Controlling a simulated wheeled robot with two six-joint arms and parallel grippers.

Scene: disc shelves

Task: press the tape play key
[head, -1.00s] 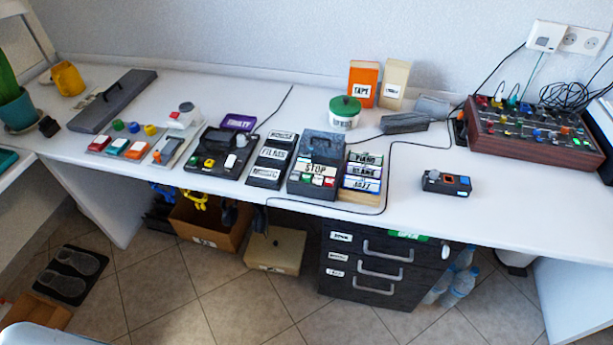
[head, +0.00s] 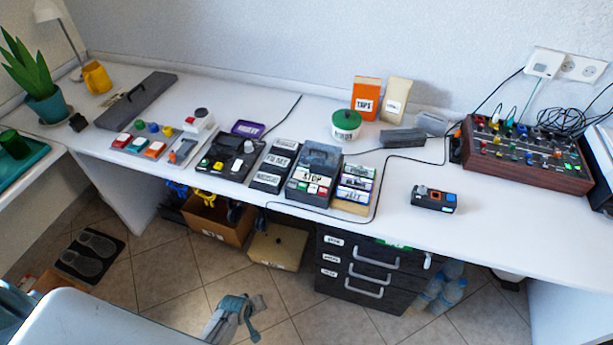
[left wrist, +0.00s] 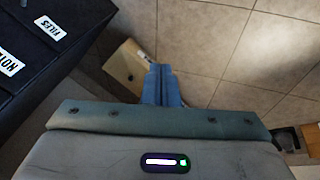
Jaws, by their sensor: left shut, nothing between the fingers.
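The tape player (head: 318,160) is a dark grey box with a clear-looking lid on the white desk. It bears a STOP label and a row of small green, red and white keys (head: 308,187) at its front edge. The lettering on the keys is too small to read. My left gripper (head: 246,306) is low in front of the desk, over the floor, well apart from the player. In the left wrist view its blue fingers (left wrist: 161,84) are together and empty above the tiles. My right gripper is in neither view.
Black label boxes (head: 274,165) stand left of the player and a stack of labelled cases (head: 356,186) stands right of it. A small black device (head: 434,199) and a wooden-sided mixer (head: 525,157) are farther right. Dark drawers (head: 372,270) and a cardboard box (head: 215,222) are below.

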